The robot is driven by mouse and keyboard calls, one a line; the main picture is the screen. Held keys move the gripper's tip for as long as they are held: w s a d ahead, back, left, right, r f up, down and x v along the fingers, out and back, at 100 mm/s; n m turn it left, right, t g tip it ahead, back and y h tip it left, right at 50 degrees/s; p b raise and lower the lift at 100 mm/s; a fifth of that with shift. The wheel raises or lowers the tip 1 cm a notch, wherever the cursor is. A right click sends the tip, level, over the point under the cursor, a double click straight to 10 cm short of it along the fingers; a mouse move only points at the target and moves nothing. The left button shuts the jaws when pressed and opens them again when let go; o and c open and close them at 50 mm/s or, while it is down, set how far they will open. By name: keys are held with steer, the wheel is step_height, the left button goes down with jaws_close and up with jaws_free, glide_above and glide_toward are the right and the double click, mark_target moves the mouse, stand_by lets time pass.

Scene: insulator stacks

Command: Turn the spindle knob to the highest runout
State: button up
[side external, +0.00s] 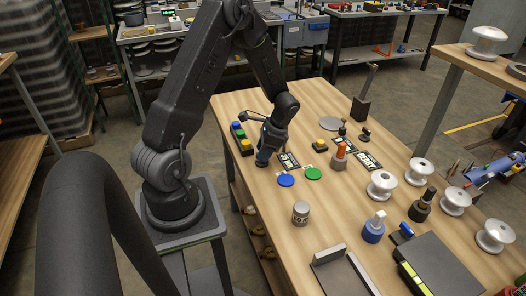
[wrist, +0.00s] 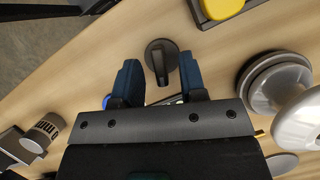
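In the wrist view, a round black knob (wrist: 160,52) with a raised bar handle shows on the wooden table. My gripper (wrist: 160,76) is open, with one dark blue finger on each side of the knob's bar in the picture. Gaps show between the bar and both fingers, so nothing is held. I cannot tell how far above the knob the fingertips are. In the side view, my gripper (side external: 264,158) points down low over the table's left part, and I cannot make out the knob there. A dark display (side external: 288,160) sits just right of the gripper, its text unclear.
A button box (side external: 241,138) stands behind the gripper. A blue disc (side external: 286,180) and a green disc (side external: 313,173) lie close by, with a yellow-button box (side external: 320,146) further right. White insulators (side external: 382,184) stand at the right. The table around the can (side external: 301,213) is mostly clear.

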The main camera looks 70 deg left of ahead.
steer(key=shift+s+f, duration=0.1)
steer(key=shift+f, duration=0.15)
jaws_close()
stand_by(0.5)
steer(key=shift+a+n+h, duration=0.1)
steer(key=shift+n+h, duration=0.5)
steer(key=shift+n, duration=1)
steer(key=shift+a+n+h, duration=0.1)
steer(key=shift+n+h, duration=0.5)
steer(key=shift+n, duration=1)
steer(key=shift+r, duration=0.1)
